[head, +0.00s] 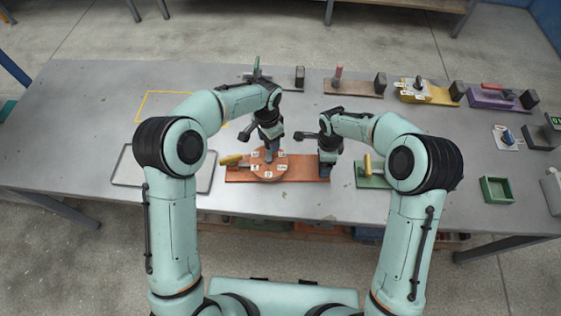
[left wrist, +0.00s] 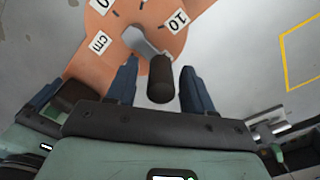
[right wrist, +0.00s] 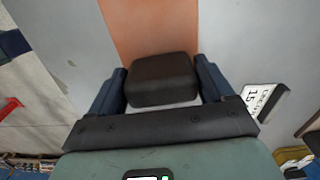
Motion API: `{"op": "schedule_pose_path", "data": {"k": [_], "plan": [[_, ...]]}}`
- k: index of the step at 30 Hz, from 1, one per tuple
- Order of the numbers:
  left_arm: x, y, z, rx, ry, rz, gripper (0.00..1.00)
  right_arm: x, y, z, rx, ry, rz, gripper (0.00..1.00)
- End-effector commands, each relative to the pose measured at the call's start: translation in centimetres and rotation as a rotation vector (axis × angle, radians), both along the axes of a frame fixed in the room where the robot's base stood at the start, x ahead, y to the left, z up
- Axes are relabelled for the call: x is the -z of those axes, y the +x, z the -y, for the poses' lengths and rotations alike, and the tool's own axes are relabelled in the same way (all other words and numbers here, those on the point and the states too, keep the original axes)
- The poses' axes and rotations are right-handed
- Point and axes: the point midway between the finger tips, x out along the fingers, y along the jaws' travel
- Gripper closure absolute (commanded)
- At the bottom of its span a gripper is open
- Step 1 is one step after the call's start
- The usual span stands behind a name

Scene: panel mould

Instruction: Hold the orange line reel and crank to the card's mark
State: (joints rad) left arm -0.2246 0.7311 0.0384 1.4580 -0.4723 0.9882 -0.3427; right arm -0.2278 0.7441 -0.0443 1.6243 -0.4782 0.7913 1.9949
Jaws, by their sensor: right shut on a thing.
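My left gripper (head: 268,142) is over the dial. In the left wrist view its fingers (left wrist: 160,88) are open on either side of the dark crank knob (left wrist: 161,80), with gaps showing. The grey crank arm (left wrist: 141,42) points between the "cm" and "10" labels. My right gripper (right wrist: 165,88) is shut on the dark block (right wrist: 160,78) at the reel's right end. A card (right wrist: 261,101) reading "15" is partly visible.
Yellow (head: 438,95) and purple (head: 488,101) boards stand at the back right. A green tray (head: 497,190) is at the right. A yellow outline (head: 150,93) marks the table at left.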

Motion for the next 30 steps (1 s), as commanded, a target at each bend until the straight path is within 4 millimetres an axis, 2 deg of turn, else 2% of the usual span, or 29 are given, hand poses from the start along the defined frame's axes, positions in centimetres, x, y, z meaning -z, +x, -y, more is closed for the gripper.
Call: {"op": "schedule_pose_path", "data": {"k": [5, 15, 21, 30], "plan": [[-1.1, 0.1, 0.0, 0.000, 0.000, 0.004, 0.48, -0.1, 0.0, 0.0, 0.000, 0.001, 0.002, 0.68], [-8.0, 0.1, 0.0, 0.000, -0.002, 0.006, 0.48, -0.1, 0.0, 0.0, 0.000, 0.001, 0.001, 0.68], [-11.0, 0.1, 0.1, 0.001, -0.002, 0.003, 0.48, -0.1, 0.0, 0.0, 0.000, 0.001, 0.002, 0.68], [-12.1, 0.0, 0.0, 0.000, 0.000, 0.000, 0.48, -0.1, 0.0, 0.0, 0.000, 0.001, 0.002, 0.68]]}}
